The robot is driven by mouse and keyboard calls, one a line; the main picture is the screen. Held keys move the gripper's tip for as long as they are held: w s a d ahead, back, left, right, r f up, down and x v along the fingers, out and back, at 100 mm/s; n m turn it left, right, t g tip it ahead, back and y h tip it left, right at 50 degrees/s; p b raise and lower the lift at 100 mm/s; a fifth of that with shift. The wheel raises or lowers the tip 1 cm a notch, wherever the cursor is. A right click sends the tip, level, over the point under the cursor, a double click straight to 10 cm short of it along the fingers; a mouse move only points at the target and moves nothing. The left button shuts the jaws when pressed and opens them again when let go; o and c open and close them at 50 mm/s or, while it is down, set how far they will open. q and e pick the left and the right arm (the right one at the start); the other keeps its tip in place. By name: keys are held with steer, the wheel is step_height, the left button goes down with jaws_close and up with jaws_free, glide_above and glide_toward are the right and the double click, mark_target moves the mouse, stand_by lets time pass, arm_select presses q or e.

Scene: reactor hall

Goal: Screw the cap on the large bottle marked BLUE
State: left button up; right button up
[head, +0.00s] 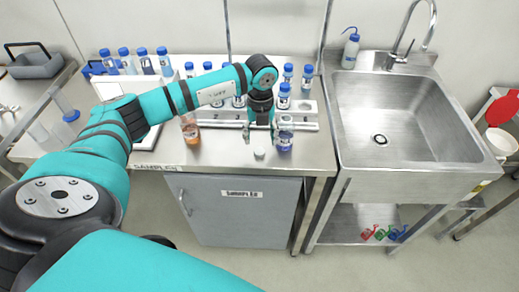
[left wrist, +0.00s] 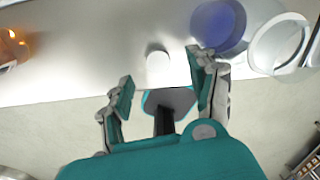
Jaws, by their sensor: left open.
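A small white cap (head: 259,154) lies on the steel bench below my left gripper (head: 260,131). The cap also shows between the fingertips in the left wrist view (left wrist: 158,68), apart from both. My left gripper is open and empty, pointing down. A clear bottle with blue liquid (head: 285,143) stands just right of the gripper. In the left wrist view its blue contents (left wrist: 217,27) are beside the right finger, with a clear round rim (left wrist: 281,44) farther right. Its marking is not readable. My right gripper is not in view.
A bottle with orange liquid (head: 190,130) stands on the bench to the left. A white rack (head: 305,118) with several blue-capped bottles is behind the gripper. The bench's front edge is close to the cap. A steel sink (head: 385,115) lies to the right.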

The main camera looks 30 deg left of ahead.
mark_target(259, 150)
arm_select(q)
steer(key=shift+f, duration=0.1)
steer(key=f+p, duration=0.2)
steer(key=f, duration=0.2)
steer(key=shift+s+f+p, duration=0.2)
steer(key=shift+p, duration=0.15)
steer(key=shift+a+f, duration=0.1)
steer(key=shift+f, duration=0.25)
steer(key=c, duration=0.8)
